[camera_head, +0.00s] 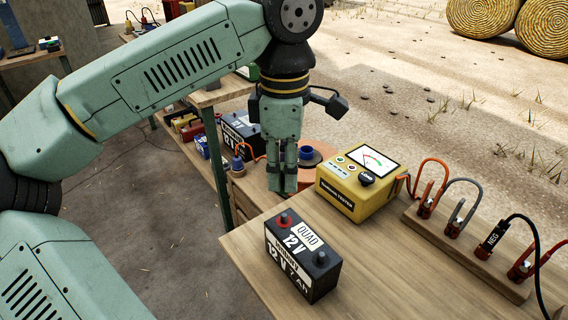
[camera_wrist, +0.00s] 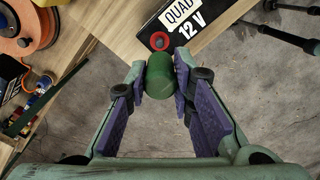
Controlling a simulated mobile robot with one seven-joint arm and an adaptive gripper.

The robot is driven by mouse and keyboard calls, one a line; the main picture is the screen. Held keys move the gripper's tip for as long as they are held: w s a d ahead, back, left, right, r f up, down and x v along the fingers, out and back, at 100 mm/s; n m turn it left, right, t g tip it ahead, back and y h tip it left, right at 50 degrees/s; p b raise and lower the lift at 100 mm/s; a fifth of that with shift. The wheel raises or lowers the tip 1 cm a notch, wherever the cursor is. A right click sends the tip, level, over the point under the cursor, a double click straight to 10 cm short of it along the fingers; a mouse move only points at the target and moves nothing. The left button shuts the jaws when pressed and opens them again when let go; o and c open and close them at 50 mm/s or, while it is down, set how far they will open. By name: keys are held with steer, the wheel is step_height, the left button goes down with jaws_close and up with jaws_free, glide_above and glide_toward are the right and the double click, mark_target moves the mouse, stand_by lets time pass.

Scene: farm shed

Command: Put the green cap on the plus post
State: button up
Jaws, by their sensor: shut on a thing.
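My gripper (camera_head: 283,188) is shut on the green cap (camera_wrist: 160,76); the cap sits between the fingertips (camera_wrist: 160,84) in the wrist view. In the head view I cannot make the cap out behind the fingers. The black QUAD 12 V battery (camera_head: 303,262) stands on the wooden table, and it also shows in the wrist view (camera_wrist: 222,14). Its plus post (camera_head: 284,218) has a red ring and shows in the wrist view (camera_wrist: 159,41), just beyond the cap. The cap is apart from the post. A second post (camera_head: 321,258) is dark, at the battery's right end.
A yellow battery tester (camera_head: 357,186) stands behind the battery. A wooden rack (camera_head: 468,247) with several clamps and cables is at the right. An orange reel (camera_head: 318,163) lies behind my gripper. The table front right of the battery is clear.

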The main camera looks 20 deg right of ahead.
steer(key=b, duration=0.4)
glide_above(284, 214)
steer(key=shift+f, duration=2.7)
steer(key=shift+f+b, duration=0.95)
steer(key=shift+f, duration=0.5)
steer(key=shift+s, duration=0.1)
stand_by(0.4)
steer(key=o, duration=0.9)
steer(key=shift+r, duration=0.15)
steer(key=shift+r+p, duration=3.45)
steer(key=shift+r, duration=0.95)
